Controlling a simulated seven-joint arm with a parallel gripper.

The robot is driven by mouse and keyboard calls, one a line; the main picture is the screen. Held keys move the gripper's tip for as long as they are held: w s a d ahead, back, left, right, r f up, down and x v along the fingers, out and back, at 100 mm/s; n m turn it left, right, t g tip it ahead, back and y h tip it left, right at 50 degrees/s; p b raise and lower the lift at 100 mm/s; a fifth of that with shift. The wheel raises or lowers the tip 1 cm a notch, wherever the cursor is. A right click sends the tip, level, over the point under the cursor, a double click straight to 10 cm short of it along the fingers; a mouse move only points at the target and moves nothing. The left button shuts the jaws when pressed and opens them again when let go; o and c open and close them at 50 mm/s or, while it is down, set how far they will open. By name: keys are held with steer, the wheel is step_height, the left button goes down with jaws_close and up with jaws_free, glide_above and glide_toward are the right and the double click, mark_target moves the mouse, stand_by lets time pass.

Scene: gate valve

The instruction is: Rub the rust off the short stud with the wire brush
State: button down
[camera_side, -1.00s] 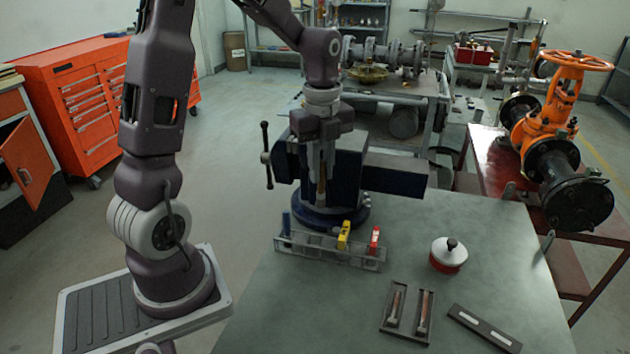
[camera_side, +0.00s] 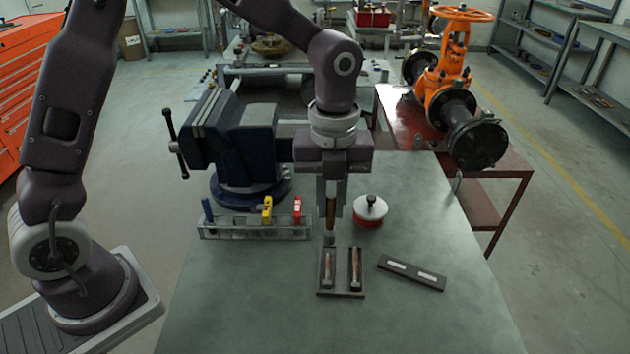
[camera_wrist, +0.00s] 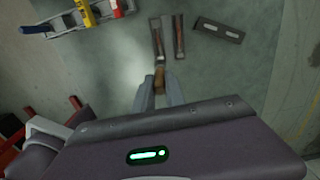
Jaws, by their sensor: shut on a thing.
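My gripper (camera_side: 331,205) is shut on the wire brush (camera_side: 330,213), held upright by its brown handle. In the wrist view the brush (camera_wrist: 159,78) shows between the two fingers. Its lower end is just above the far end of a dark tray (camera_side: 341,293). Two rusty brown studs lie in the tray, side by side. The left one (camera_side: 328,268) looks like the short stud, and the brush is in line with it. The longer-looking stud (camera_side: 355,270) is on the right. I cannot tell whether the bristles touch anything.
A rack (camera_side: 255,233) with blue, yellow and red-handled items stands left of the tray. A red and white round container (camera_side: 370,212) is close behind right. A dark plate with two pale strips (camera_side: 412,273) lies right. A blue vise (camera_side: 235,140) stands behind. The front bench is clear.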

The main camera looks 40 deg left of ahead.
mark_target(329, 228)
steer(key=shift+f, duration=5.15)
steer(key=shift+w+a+f, duration=0.25)
steer(key=shift+w+a, duration=0.5)
steer(key=shift+w, duration=0.15)
steer(key=shift+w+a+f, duration=0.3)
steer(key=shift+w+a, duration=0.4)
steer(key=shift+w, duration=0.15)
steer(key=shift+w+a+f, duration=0.25)
steer(key=shift+w+a, duration=0.5)
steer(key=shift+w, duration=0.15)
steer(key=shift+s+d+r, duration=0.1)
steer(key=shift+s+d, duration=1)
steer(key=shift+s, duration=0.25)
steer(key=shift+s+d, duration=1.1)
steer(key=shift+s, duration=0.2)
steer(key=shift+r, duration=4.05)
